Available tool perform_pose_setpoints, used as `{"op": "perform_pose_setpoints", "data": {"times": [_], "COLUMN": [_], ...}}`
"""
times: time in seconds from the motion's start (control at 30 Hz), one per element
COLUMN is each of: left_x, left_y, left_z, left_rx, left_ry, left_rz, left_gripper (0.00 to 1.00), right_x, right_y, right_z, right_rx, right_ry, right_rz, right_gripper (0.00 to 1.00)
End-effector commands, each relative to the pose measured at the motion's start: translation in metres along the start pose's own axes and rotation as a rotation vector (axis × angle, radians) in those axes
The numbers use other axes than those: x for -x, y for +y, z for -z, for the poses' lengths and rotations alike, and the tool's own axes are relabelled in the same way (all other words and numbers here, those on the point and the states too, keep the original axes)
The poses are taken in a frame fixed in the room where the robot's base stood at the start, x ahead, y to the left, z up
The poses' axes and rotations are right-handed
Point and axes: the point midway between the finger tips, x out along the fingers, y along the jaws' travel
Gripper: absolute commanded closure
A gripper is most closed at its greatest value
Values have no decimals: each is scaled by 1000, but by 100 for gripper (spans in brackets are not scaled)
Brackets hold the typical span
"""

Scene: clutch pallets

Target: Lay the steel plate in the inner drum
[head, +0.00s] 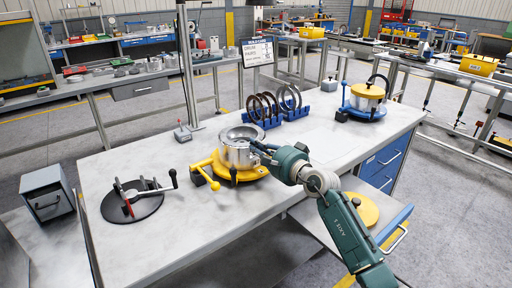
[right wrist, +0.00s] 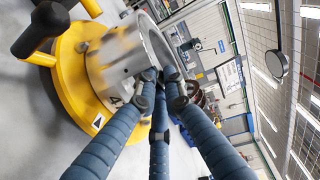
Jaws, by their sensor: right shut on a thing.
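The silver drum (head: 236,158) stands upright on a yellow round base (head: 251,172) on the bench. A pale steel ring, which I take as the steel plate (head: 228,132), shows at the drum's mouth. My right gripper (head: 259,146) is at the drum's right rim, shut on the plate's edge; the contact is small and partly hidden. In the right wrist view, the blue fingers (right wrist: 161,76) meet at the bright rim beside the drum wall (right wrist: 112,62). I cannot tell how deep the plate sits. My left gripper is out of view.
Blue racks (head: 268,122) with upright rings stand behind the drum. A black round fixture (head: 134,200) lies at the left. A yellow-lidded unit (head: 367,98) stands at the back right. An open drawer (head: 325,222) holds a yellow disc (head: 358,209). The bench front is clear.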

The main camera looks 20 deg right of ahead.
Motion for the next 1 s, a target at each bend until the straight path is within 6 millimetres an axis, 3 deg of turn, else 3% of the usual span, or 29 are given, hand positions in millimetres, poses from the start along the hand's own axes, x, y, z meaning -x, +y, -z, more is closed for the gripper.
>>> {"op": "perform_pose_setpoints", "data": {"times": [0.03, 0.1, 0.47, 0.6, 1.0], "left_x": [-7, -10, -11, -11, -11], "left_y": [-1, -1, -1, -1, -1], "left_z": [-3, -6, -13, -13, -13], "left_rx": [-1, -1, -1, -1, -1], "left_ry": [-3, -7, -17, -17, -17], "left_rz": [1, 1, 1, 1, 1], "left_gripper": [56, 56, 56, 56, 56], "right_x": [0, -1, -1, -1, -1], "right_y": [23, 27, 27, 26, 26], "right_z": [-2, -2, -2, -2, -2], "right_rx": [-3, -3, -4, -3, -4], "right_ry": [-5, -6, -5, -4, -6], "right_rz": [-31, -32, -29, -27, -27], "right_gripper": [100, 100, 100, 72, 72]}}
